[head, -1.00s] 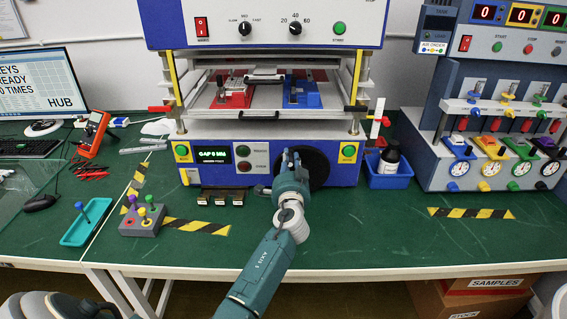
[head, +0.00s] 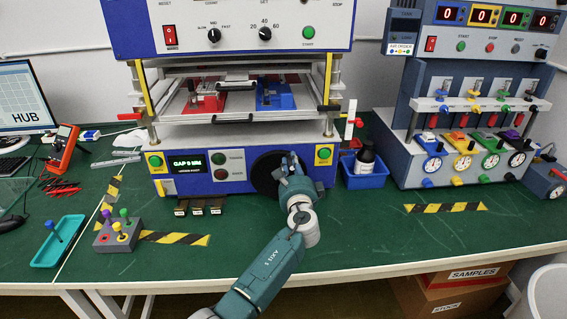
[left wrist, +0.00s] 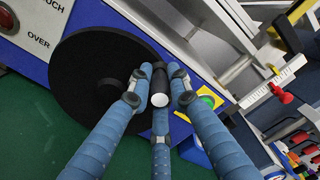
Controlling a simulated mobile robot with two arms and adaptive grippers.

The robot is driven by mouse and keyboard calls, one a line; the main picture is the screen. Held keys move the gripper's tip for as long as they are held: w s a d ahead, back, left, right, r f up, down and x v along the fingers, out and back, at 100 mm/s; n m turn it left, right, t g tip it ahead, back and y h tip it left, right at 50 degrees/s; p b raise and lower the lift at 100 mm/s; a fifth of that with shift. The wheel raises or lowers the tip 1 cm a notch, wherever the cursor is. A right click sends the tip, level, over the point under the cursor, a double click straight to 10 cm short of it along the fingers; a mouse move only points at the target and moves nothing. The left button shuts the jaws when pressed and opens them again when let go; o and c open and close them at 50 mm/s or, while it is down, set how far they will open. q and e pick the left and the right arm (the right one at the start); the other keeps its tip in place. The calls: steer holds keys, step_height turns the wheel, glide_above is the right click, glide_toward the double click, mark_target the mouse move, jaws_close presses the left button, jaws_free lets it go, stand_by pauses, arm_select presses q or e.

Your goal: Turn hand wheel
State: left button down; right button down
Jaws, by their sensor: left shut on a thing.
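The hand wheel is a black disc (head: 264,172) on the blue front of the press, below the platen and right of the green display. In the left wrist view the disc (left wrist: 85,80) fills the left half. Its crank handle (left wrist: 160,98), black with a white end, stands near the disc's right edge. My left gripper (head: 291,164) is at the right side of the wheel. In the left wrist view its blue fingers (left wrist: 158,84) close around the handle from several sides. In the head view the fingers hide the handle. My right gripper is not in view.
The press (head: 222,27) holds a red fixture (head: 207,103) and a blue one (head: 275,97). A blue bin with a bottle (head: 364,178) stands right of the wheel. A joystick box (head: 118,236) and teal tray (head: 58,243) are at left. The front right table is clear.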

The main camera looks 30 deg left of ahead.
mark_target(303, 166)
arm_select(q)
steer(key=d+m, duration=0.1)
steer(key=w+d+f+m+b, duration=0.1)
steer(key=m, duration=0.1)
steer(key=d+f+m, duration=0.1)
steer(key=m, duration=0.1)
steer(key=shift+w+f, duration=0.2)
steer(key=shift+w, duration=0.15)
steer(key=shift+d+f+b, duration=0.2)
steer(key=shift+f+b, duration=0.15)
steer(key=shift+b, duration=0.1)
steer(key=shift+d+f, duration=0.1)
steer(key=shift+f, duration=0.3)
steer(key=c, duration=1.6)
jaws_free()
steer(key=shift+w+d, duration=0.1)
steer(key=shift+w, duration=0.1)
